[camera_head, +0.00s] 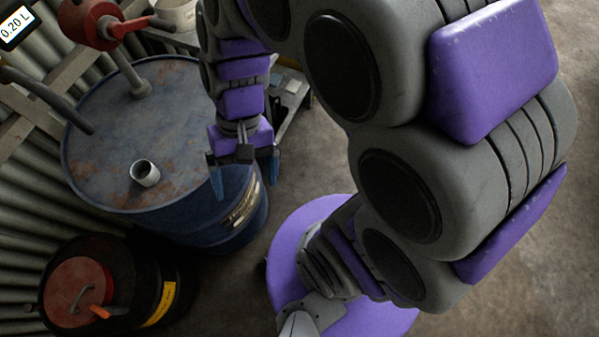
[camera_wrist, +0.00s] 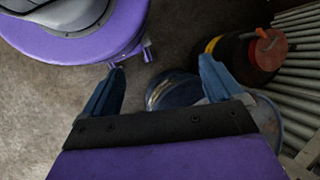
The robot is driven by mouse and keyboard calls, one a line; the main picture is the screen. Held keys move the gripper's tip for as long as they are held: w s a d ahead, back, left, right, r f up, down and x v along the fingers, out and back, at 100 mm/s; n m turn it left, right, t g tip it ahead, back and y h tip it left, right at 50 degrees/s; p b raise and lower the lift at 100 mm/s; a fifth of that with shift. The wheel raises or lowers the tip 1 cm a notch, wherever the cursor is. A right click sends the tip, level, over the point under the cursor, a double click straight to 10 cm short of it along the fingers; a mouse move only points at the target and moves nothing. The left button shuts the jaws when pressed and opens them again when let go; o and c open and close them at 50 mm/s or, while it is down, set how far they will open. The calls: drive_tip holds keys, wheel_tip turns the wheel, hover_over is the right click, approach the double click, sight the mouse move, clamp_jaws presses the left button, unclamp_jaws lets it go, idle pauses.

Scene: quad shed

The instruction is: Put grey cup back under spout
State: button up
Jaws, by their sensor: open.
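The grey cup (camera_head: 145,173) stands on the rusty top of a blue drum (camera_head: 105,120), towards its front edge in the head view. My gripper (camera_head: 245,180) is open and empty, to the right of the cup, at the drum's right edge. In the wrist view my gripper (camera_wrist: 160,88) has its blue fingers spread, with the floor and part of the drum (camera_wrist: 180,90) beyond; the cup does not show there.
A black drum (camera_head: 115,285) with a red lid and orange-handled tool stands in front of the blue drum. A corrugated wall (camera_head: 25,215) runs along the left. A low metal bench (camera_head: 290,95) and pale bucket (camera_head: 178,14) are behind. Floor at right is open.

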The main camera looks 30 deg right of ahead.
drive_tip(key=s+d+r+n+t+h, duration=0.1)
drive_tip(key=s+d+t+h, duration=0.1)
drive_tip(key=s+d, duration=0.4)
drive_tip(key=shift+d+n+t+h, duration=0.35)
drive_tip(key=shift+d+h, duration=0.35)
drive_tip(key=shift+d, duration=0.35)
drive_tip(key=shift+s+r, duration=0.1)
